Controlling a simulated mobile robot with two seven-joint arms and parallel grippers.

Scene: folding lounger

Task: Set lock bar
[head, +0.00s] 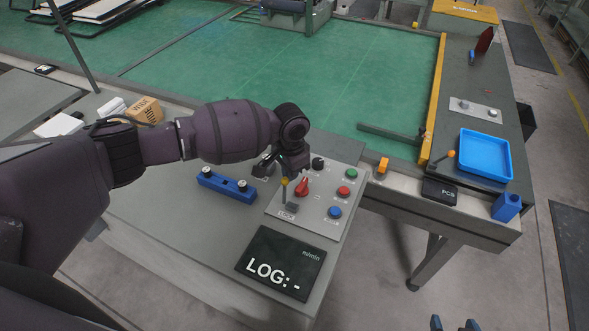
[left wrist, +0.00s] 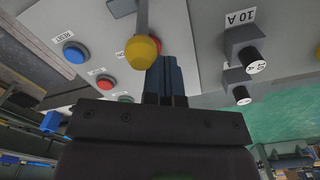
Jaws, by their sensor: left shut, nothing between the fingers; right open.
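A grey control panel (head: 317,217) on the near bench carries a grey lever with a yellow ball tip (head: 285,182). My right gripper (head: 454,323) shows only as two separated fingertips at the bottom edge, open and away from the panel.
The panel has a red knob (head: 302,187) and green, red and blue buttons (head: 335,212). A black display (head: 281,262) reads "LOG: -". A blue tray (head: 485,156) stands on the right bench.

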